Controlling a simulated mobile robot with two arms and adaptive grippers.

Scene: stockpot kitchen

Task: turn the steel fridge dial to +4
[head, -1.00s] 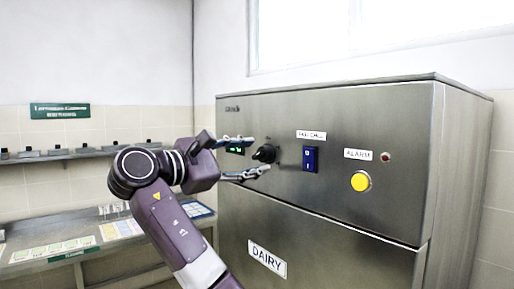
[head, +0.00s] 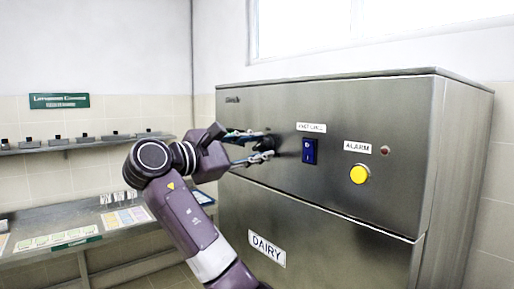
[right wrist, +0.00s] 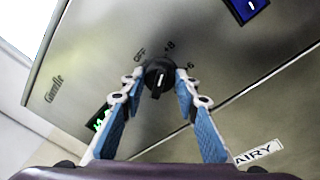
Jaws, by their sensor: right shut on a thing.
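The black dial (head: 268,143) is on the steel fridge front (head: 350,110), left of the blue switch. In the right wrist view the dial (right wrist: 157,78) shows a white pointer mark and the labels OFF, +8 and +6 around it. The mark points roughly up in that view; I cannot tell its exact setting. My right gripper (head: 264,147) has one finger on each side of the dial and is shut on it, as the right wrist view (right wrist: 160,74) also shows. My left gripper is not in view.
A blue rocker switch (head: 309,151), a yellow alarm button (head: 360,174) and a small red lamp (head: 384,151) sit right of the dial. A green display (right wrist: 101,121) is partly hidden by a finger. A counter with cards (head: 60,238) stands at the left.

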